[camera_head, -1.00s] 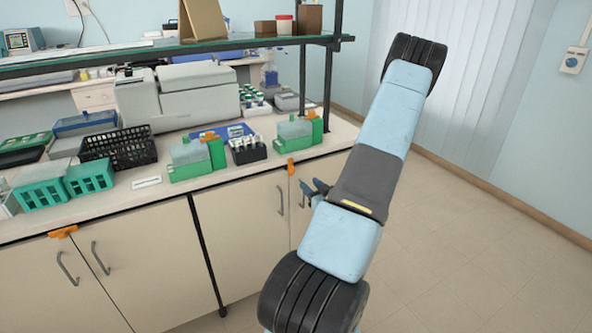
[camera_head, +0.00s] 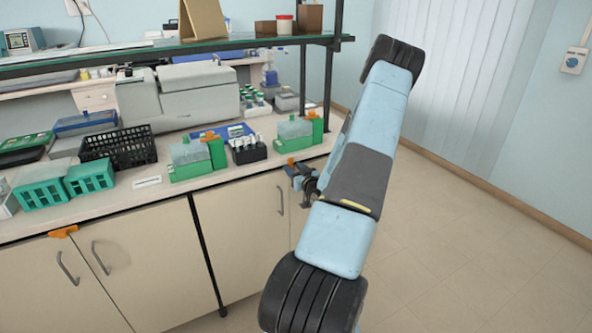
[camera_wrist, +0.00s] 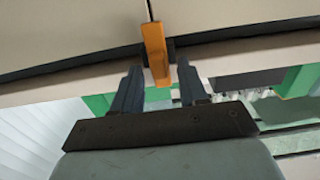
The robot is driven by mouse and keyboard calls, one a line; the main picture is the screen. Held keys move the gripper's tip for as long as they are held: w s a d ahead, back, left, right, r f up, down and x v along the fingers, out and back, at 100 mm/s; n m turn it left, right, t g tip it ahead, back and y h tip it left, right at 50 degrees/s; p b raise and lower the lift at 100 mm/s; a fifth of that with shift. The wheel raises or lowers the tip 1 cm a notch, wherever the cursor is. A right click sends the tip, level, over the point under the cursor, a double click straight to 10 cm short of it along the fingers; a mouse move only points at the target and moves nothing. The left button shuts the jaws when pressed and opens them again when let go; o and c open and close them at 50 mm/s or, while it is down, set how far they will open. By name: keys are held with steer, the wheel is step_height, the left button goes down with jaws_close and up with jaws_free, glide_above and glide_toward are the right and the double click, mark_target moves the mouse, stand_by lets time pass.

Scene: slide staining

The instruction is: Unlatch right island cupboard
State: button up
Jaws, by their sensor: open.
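The right island cupboard (camera_head: 248,225) has pale doors with a curved grey handle (camera_head: 280,200) on its left door; my arm hides most of its right side. An orange latch (camera_head: 291,162) sits at the top of the seam between its doors, and it also shows in the wrist view (camera_wrist: 155,52). My gripper (camera_head: 294,170) is at the latch. In the wrist view my gripper (camera_wrist: 158,78) is open, with the latch's lower end between its two fingers. A gap shows at each side of the latch.
The left cupboard has its own orange latch (camera_head: 63,232) and two handles. Green-based containers (camera_head: 190,160) and a black rack of tubes (camera_head: 248,150) stand on the counter near its edge. The floor (camera_head: 470,240) to the right is clear.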

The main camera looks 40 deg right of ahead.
jaws_close()
steer(key=shift+d, duration=0.1)
steer(key=shift+n, duration=0.5)
steer(key=n, duration=0.5)
steer(key=a+f+n, duration=0.1)
steer(key=n, duration=1)
steer(key=shift+a+f+n, duration=0.2)
steer(key=shift+a+n, duration=0.05)
steer(key=shift+n, duration=0.15)
